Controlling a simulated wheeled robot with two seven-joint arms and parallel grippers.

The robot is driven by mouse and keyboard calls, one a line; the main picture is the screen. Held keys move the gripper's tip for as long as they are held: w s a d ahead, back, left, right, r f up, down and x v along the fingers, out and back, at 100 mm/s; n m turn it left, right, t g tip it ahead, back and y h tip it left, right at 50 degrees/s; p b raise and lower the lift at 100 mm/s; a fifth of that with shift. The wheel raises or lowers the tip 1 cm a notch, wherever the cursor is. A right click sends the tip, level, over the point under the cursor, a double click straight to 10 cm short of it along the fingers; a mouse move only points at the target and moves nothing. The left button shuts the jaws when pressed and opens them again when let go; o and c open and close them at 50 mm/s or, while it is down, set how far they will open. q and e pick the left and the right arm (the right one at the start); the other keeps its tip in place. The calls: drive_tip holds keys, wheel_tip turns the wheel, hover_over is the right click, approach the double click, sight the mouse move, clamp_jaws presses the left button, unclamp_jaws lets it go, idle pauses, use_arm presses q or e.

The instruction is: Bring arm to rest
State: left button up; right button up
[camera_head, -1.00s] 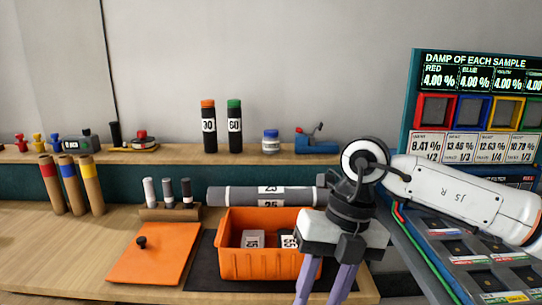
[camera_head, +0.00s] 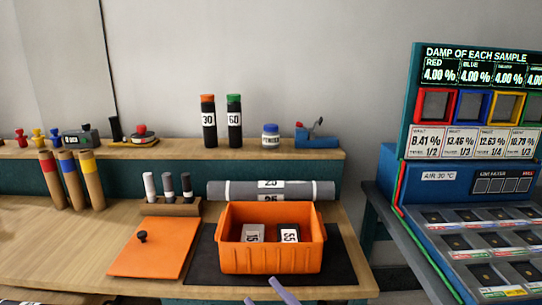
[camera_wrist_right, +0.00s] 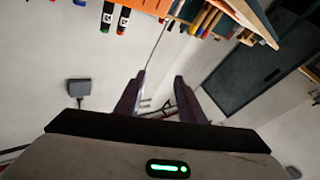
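My right gripper (camera_head: 262,291) shows only as two purple fingertips at the bottom edge of the head view, in front of the orange bin. In the right wrist view the right gripper (camera_wrist_right: 158,90) has its two fingers well apart with nothing between them, so it is open and empty. The rest of the right arm is out of the head view. My left gripper is not in view.
An orange bin (camera_head: 270,260) with two labelled blocks stands on a black mat (camera_head: 342,262). Behind it lie grey rolls (camera_head: 320,190). An orange board (camera_head: 150,262) lies to the left. A blue sample console (camera_head: 450,215) stands at right.

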drive_tip(key=s+d+f+m+h, duration=0.3)
drive_tip(key=d+f+m+h, duration=0.3)
drive_tip(key=f, duration=0.6)
drive_tip(key=s+d+f+m+g+h, duration=0.1)
drive_tip(key=s+d+f+g+h, duration=0.1)
drive_tip(key=s+d+f, duration=0.3)
drive_tip(key=s+d+f+m+g+h, duration=0.2)
drive_tip(key=s+d+f+g, duration=0.3)
drive_tip(key=s+f, duration=0.7)
wheel_tip(320, 180, down, 2)
drive_tip(key=shift+d+f+m+g+h, duration=0.1)
drive_tip(key=shift+d+m+g+h, duration=0.2)
drive_tip(key=shift+d+h, duration=0.25)
